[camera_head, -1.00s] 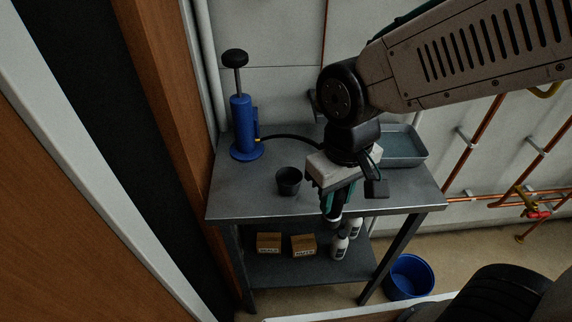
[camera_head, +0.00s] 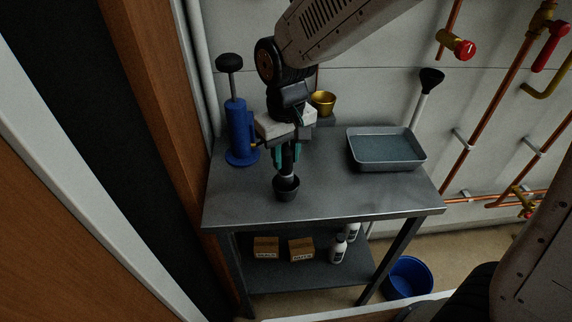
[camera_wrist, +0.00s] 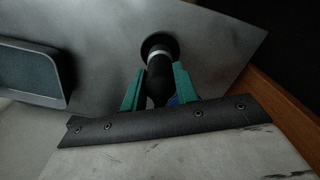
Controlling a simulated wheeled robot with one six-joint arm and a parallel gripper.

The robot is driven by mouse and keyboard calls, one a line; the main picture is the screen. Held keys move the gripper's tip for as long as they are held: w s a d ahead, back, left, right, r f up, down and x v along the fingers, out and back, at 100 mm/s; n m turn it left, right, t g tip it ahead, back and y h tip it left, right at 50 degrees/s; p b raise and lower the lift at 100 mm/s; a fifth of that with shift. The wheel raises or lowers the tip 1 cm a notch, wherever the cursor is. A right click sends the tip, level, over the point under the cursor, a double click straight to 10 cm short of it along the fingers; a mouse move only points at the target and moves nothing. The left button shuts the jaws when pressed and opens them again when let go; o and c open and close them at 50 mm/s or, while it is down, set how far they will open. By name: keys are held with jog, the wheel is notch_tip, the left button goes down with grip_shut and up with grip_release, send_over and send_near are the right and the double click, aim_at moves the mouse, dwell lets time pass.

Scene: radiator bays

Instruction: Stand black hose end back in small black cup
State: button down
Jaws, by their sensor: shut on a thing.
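My gripper (camera_head: 286,157) is shut on the black hose end (camera_wrist: 159,82), which points down from between the teal fingers. A pale band shows near its lower tip. The small black cup (camera_head: 286,193) stands upright on the grey bench, directly under the hose end. In the wrist view the cup (camera_wrist: 146,43) shows as a dark round rim around the tip. The tip is at or inside the cup's mouth; whether it touches the bottom is hidden. The blue hand pump (camera_head: 240,134) stands upright just left of my gripper. Most of the hose is hidden behind my gripper.
A grey tray (camera_head: 409,163) sits at the right of the bench (camera_head: 345,196). A brass-coloured pot (camera_head: 323,98) is behind my gripper. A plunger and copper pipes are at the right wall. Boxes and bottles are on the lower shelf; a blue bucket (camera_head: 409,277) is on the floor.

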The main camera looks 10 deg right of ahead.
aim_at(286, 168)
jog(key=shift+f, duration=1.7)
jog(key=shift+f, duration=0.35)
jog(key=c, duration=1.1)
grip_release()
notch_tip(286, 168, up, 12)
jog(key=shift+r, duration=0.4)
